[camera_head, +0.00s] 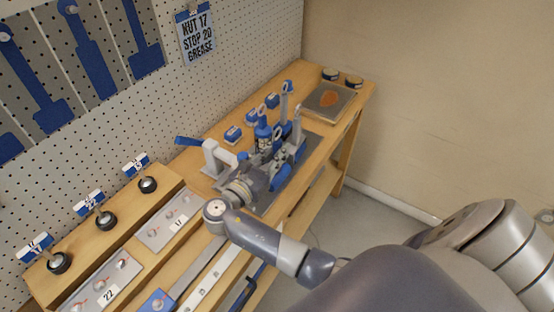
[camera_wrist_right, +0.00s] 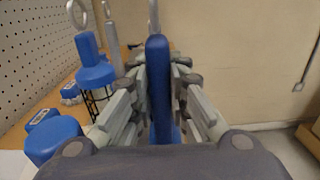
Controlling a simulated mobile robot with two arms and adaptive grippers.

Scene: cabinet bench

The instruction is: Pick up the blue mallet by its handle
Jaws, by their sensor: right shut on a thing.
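My right gripper (camera_head: 284,160) reaches over the middle of the bench. In the right wrist view, its fingers (camera_wrist_right: 158,100) are closed around an upright blue bar with a rounded end, which I take for the handle of the blue mallet (camera_wrist_right: 158,85). The mallet's head cannot be made out, and the gripper and crowded blue parts hide much of it in the head view. My left gripper is not in view.
Small blue blocks (camera_head: 233,133) sit behind. A tray with an orange patch (camera_head: 328,101) lies at the far end. A pegboard (camera_head: 240,50) bounds the back.

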